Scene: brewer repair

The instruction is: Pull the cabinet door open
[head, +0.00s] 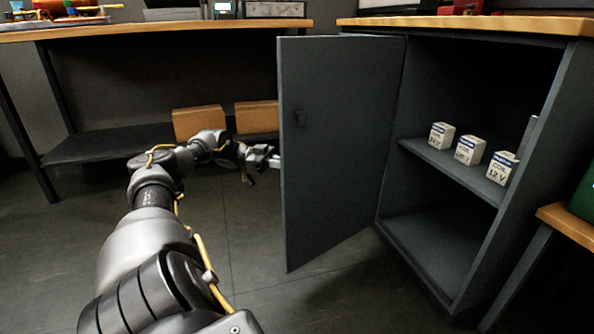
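The dark grey cabinet door (340,150) stands wide open, swung out to the left from its hinge side. The cabinet (530,150) is open to view, with a middle shelf and a lower compartment. My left gripper (272,160) is at the door's free edge, partly hidden behind the door. Its fingertips are too small and covered to tell whether they are open or touching the door. My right gripper is not in the picture.
Three small white boxes (468,150) marked as coils sit on the cabinet shelf (425,152). A wooden-topped bench (150,30) stands at the back left, with cardboard boxes (199,122) under it. A wooden surface (567,219) is at the right edge. Floor before the cabinet is clear.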

